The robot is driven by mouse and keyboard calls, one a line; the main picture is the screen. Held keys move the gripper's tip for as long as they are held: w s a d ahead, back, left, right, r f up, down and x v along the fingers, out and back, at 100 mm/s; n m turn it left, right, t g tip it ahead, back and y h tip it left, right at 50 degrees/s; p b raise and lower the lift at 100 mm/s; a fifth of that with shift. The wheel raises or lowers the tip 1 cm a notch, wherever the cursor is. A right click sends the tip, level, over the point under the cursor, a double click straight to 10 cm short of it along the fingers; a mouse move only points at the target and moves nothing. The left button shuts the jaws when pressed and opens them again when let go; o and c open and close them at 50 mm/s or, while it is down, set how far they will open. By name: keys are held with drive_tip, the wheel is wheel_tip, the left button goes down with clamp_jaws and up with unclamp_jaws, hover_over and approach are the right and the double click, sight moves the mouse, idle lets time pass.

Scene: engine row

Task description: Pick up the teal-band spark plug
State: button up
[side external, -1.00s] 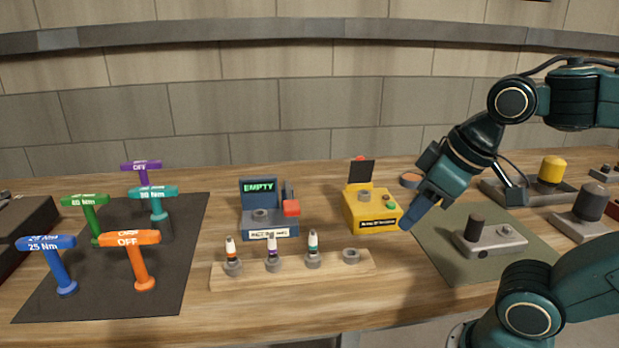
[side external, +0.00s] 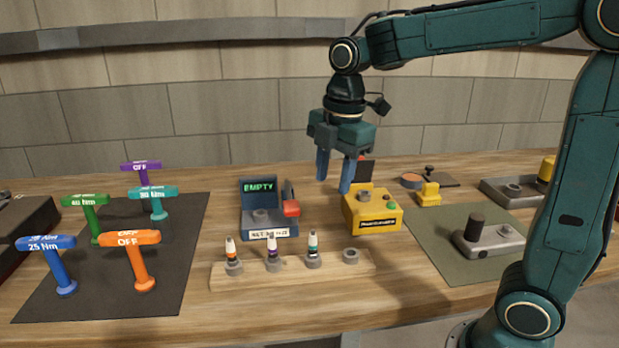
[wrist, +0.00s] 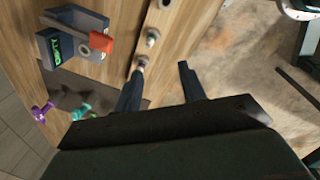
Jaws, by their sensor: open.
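The teal-band spark plug (side external: 313,243) stands upright in the third socket from the left of the wooden rack (side external: 232,281). It has a white top. In the wrist view, the plug (wrist: 152,37) that seems to be it lies up and slightly left of the space between my fingers; its band is too small to read there. My gripper (side external: 334,184) is open and empty, pointing down. It hangs well above the bench, apart from the plug. It also shows in the wrist view (wrist: 158,70).
Orange-band (side external: 232,250) and purple-band (side external: 272,248) plugs stand left of it; the right socket (side external: 351,255) is empty. Behind are a blue tester (side external: 257,220) reading EMPTY and a yellow box (side external: 372,212). Several T-handle wrenches stand on a dark mat (side external: 100,297).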

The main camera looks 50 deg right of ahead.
sight(314, 231)
drive_tip(key=w+n, duration=0.1)
drive_tip(key=w+f+n, duration=0.1)
drive_tip(key=w+n+g, duration=0.1)
drive_tip(key=w, duration=0.1)
drive_tip(key=shift+d+f+n, duration=0.15)
drive_tip(key=shift+f+n, duration=0.15)
drive_tip(key=shift+f, duration=0.05)
drive_tip(key=shift+w+f, duration=0.1)
drive_tip(key=shift+f, duration=4.25)
drive_tip(key=shift+w+f, duration=0.15)
drive_tip(key=shift+f, duration=2.4)
drive_tip(key=shift+c, duration=0.2)
clamp_jaws()
